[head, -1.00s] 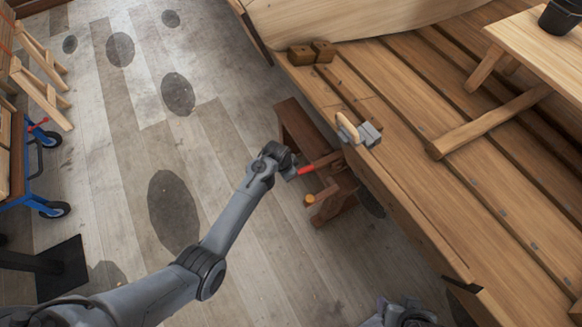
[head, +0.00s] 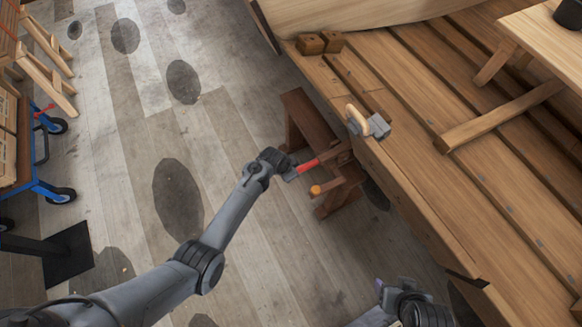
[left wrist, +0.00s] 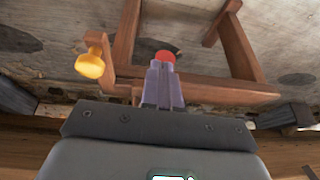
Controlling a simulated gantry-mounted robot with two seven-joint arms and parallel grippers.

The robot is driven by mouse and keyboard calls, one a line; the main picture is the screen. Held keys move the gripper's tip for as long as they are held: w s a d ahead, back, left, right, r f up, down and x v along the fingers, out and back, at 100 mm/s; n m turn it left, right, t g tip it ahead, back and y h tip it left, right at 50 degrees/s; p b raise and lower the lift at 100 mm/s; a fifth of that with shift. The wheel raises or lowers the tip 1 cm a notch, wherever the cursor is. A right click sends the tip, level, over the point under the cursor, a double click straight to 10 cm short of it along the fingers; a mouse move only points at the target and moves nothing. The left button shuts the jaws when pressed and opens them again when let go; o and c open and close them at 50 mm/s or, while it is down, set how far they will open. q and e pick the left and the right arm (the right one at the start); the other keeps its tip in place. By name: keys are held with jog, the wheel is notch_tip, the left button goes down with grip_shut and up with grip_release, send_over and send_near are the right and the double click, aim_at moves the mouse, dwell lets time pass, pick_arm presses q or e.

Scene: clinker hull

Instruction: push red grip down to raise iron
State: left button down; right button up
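The red grip (head: 308,166) is on a lever at the brown wooden stand (head: 303,118) beside the hull. In the left wrist view the grip's round red end (left wrist: 165,57) shows just beyond my fingertips. My left gripper (head: 291,175) is at the outer end of the grip. Its purple fingers (left wrist: 162,85) are close together; I cannot tell whether they touch the grip. A grey metal block (head: 377,125) with a pale wooden loop sits on the hull's edge; I cannot tell whether it is the iron. My right gripper (head: 380,287) is partly visible at the bottom edge, its opening unclear.
An orange knob (head: 316,190) sticks out of the stand near the grip, and shows in the left wrist view (left wrist: 90,64). The planked hull (head: 440,190) fills the right side. A blue-framed cart (head: 40,190) stands left.

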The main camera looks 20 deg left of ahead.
pick_arm(q)
jog(key=p+v, duration=0.7)
jog(key=v, duration=0.6)
jog(key=shift+w+r+p, duration=0.2)
jog(key=shift+r+p, duration=0.1)
jog(key=shift+p, duration=0.05)
